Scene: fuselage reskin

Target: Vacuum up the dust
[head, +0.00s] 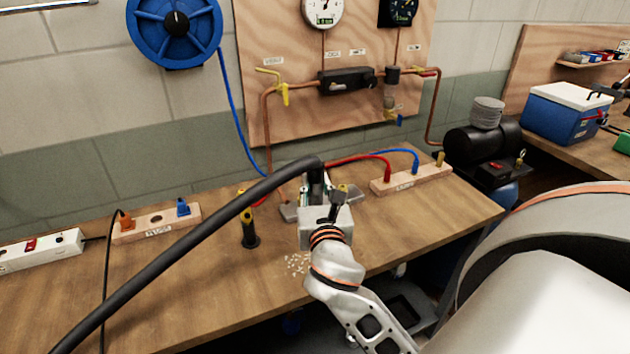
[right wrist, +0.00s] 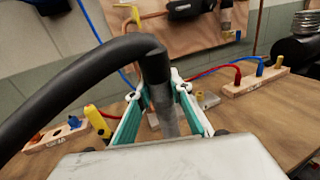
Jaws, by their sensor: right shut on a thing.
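A scatter of pale dust or chips (head: 297,263) lies on the wooden workbench, just left of my right wrist in the head view. My right gripper (head: 318,190) is above the bench and shut on the vacuum nozzle. In the right wrist view the grey nozzle (right wrist: 165,105) stands between the two teal-lined fingers. A thick black hose (head: 190,240) bends over from the nozzle's top and runs down to the left. The nozzle's lower end is hidden behind the gripper body, so I cannot tell whether it touches the bench. My left gripper is not in view.
A yellow-and-black tool (head: 249,230) stands left of the gripper. A wooden block with red and blue air lines (head: 412,178) is behind right; another block (head: 157,222) and a power strip (head: 40,249) are at left. Bare bench (head: 200,295) shows in front.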

